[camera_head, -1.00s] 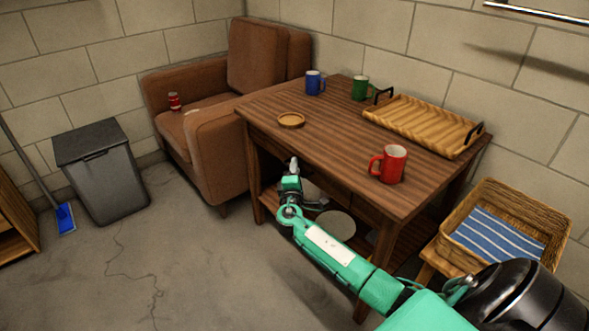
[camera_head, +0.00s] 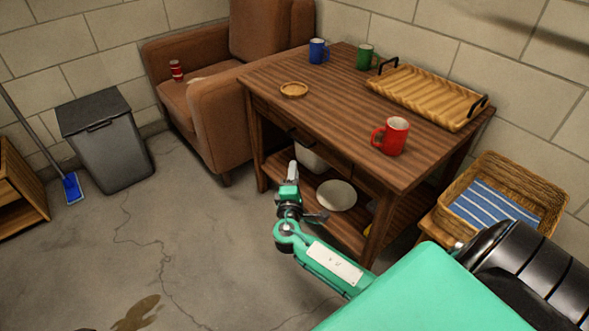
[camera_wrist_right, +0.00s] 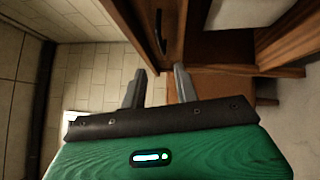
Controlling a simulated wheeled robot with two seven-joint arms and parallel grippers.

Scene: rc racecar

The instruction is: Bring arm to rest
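My right arm comes in from the lower right in the head view. Its gripper (camera_head: 292,172) is in front of the wooden table (camera_head: 330,95), beside its near side and below the tabletop. In the right wrist view the two fingers of the gripper (camera_wrist_right: 160,82) stand apart with nothing between them. A dark handle and brown wood show beyond the fingers. My left gripper is not in view.
The table holds a red mug (camera_head: 393,137), blue mug (camera_head: 318,52), green mug (camera_head: 366,57), wicker tray (camera_head: 425,97) and small wooden dish (camera_head: 294,90). An armchair (camera_head: 215,115) and grey bin (camera_head: 110,145) stand left. A basket (camera_head: 545,185) is at right. The floor at lower left is mostly clear.

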